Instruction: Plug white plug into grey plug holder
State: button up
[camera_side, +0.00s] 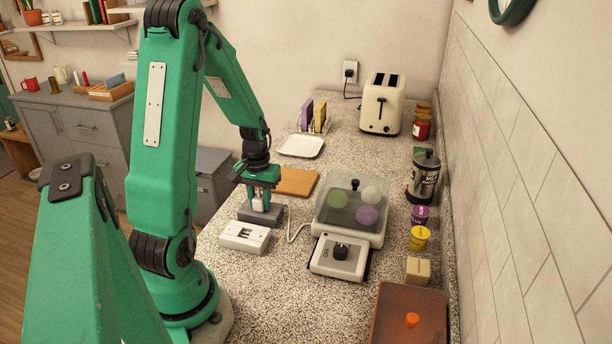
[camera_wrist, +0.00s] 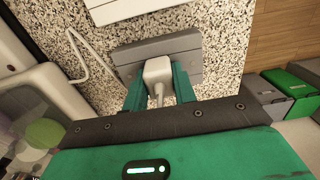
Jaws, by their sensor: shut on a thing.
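The white plug (camera_wrist: 158,70) is between the green fingers of my gripper (camera_wrist: 158,80) in the wrist view. Its pale cable runs back toward the wrist. In the side view my gripper (camera_side: 260,207) points down with the plug (camera_side: 259,197) between its fingers. The grey plug holder (camera_side: 275,217) is directly under it on the counter. In the wrist view the holder (camera_wrist: 187,47) shows around the plug. The plug's lower end is hidden, so I cannot tell whether it is seated in the holder or just above it.
A white socket box (camera_side: 244,236) with dark slots lies in front of the holder. A white appliance with a dark knob (camera_side: 340,252) and a clear-lidded container (camera_side: 352,208) stand to the right. A wooden board (camera_side: 297,181) lies behind. A pale cable (camera_wrist: 100,62) crosses the counter.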

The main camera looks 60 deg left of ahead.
jog(key=o, duration=1.1)
jog(key=shift+a, duration=0.1)
jog(key=shift+c, duration=0.2)
jog(key=shift+r, duration=0.1)
jog(key=shift+r, duration=3.85)
jog(key=shift+w, duration=0.1)
jog(key=s+d+r+m+t, duration=0.1)
jog(key=d+r+m+t, duration=0.1)
jog(key=d, duration=0.6)
jog(key=s+d+r+m+t, duration=0.1)
jog(key=d+r+m, duration=0.3)
jog(key=d+r, duration=0.3)
jog(key=s+d+r+m+t, duration=0.1)
jog(key=d+r+m+t, duration=0.1)
jog(key=d, duration=0.6)
notch_tip(320, 180, up, 3)
jog(key=shift+d+f+m+t, duration=0.2)
jog(key=shift+d+m+t, duration=0.1)
jog(key=shift+d+m, duration=0.15)
